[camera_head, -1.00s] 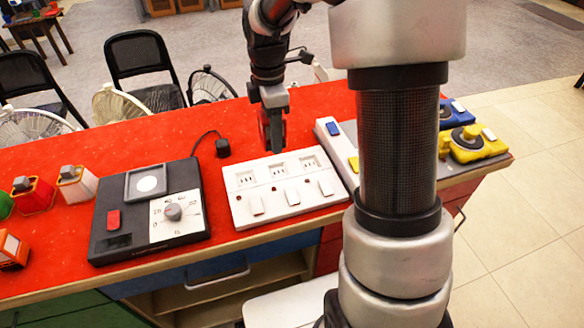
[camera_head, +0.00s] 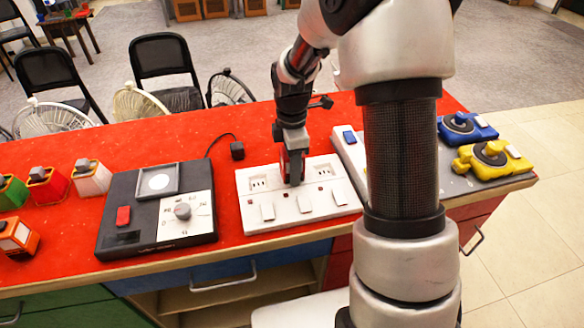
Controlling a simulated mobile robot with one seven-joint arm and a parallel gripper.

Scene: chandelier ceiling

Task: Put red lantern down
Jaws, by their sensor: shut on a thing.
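A red lantern-like block with a grey top (camera_head: 47,188) stands upright on the red counter at the far left, between a green one (camera_head: 12,192) and a white one (camera_head: 91,178). It is well apart from my gripper. My gripper (camera_head: 292,178) points down over the middle of the white socket panel (camera_head: 247,213), its tip hiding the middle socket. It is shut on a small dark-red thing (camera_head: 284,165), mostly hidden by the fingers. I cannot tell what this is, or whether it touches the panel.
An orange block (camera_head: 18,236) stands at the counter's left front. A black device with a dial (camera_head: 122,240) and a black plug on a cord (camera_head: 237,150) lie left of the panel. Blue (camera_head: 470,127) and yellow (camera_head: 489,160) devices stand right. Bare red counter (camera_head: 150,141) shows behind.

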